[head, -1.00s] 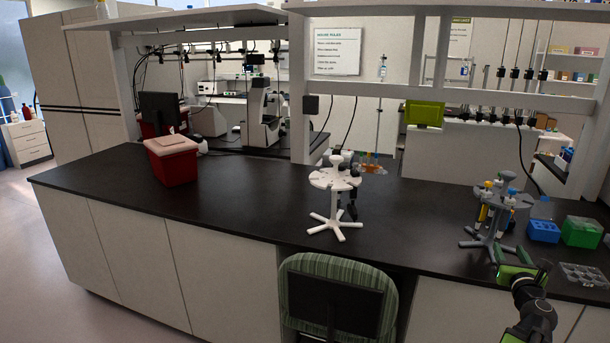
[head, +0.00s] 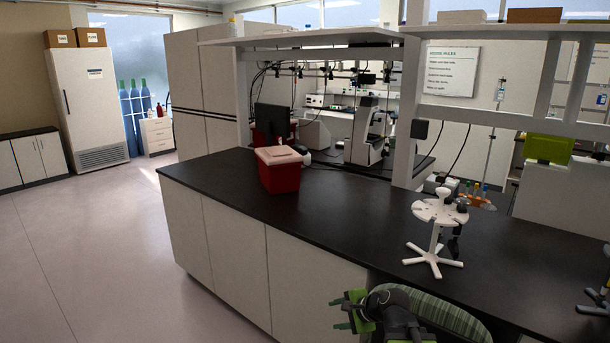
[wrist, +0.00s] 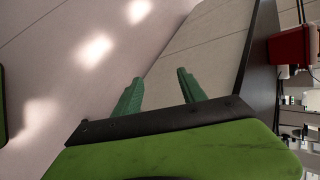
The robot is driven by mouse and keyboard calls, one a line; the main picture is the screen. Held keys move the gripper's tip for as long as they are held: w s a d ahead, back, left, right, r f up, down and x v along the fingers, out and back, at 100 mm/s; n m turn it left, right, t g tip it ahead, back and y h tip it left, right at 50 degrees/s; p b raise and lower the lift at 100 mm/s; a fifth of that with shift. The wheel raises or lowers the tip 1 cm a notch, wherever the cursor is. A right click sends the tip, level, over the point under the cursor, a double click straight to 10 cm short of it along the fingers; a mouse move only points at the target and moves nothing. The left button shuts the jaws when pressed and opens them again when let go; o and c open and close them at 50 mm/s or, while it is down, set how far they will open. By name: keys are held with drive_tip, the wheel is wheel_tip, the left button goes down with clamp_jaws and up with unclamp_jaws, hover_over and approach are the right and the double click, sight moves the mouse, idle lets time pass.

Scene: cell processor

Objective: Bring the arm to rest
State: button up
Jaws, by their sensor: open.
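My gripper (head: 339,314) is at the bottom middle of the head view, in front of the bench and beside the chair, with its fingers pointing left. In the wrist view my gripper (wrist: 159,77) shows two green fingers spread apart with nothing between them. The floor and the bench's pale front lie beyond them. My arm hides part of the chair.
A dark-topped bench (head: 335,215) runs along the right, with a red bin (head: 279,172) and a white pipette stand (head: 437,232) on it. A green striped chair (head: 440,312) stands close to my arm. Open floor (head: 100,245) lies to the left.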

drive_tip(key=s+a+f+n+g+h, duration=0.2)
drive_tip(key=s+f+n, duration=0.2)
drive_tip(key=n, duration=0.1)
drive_tip(key=s+d+f+n+g+h, duration=0.3)
drive_tip(key=s+d+n+g+h, duration=0.1)
drive_tip(key=s+d+n, duration=0.4)
drive_tip(key=shift+s+d+n+g, duration=0.3)
drive_tip(key=shift+s+n+g, duration=0.1)
drive_tip(key=shift+s+g, duration=0.15)
drive_tip(key=shift+c, duration=0.2)
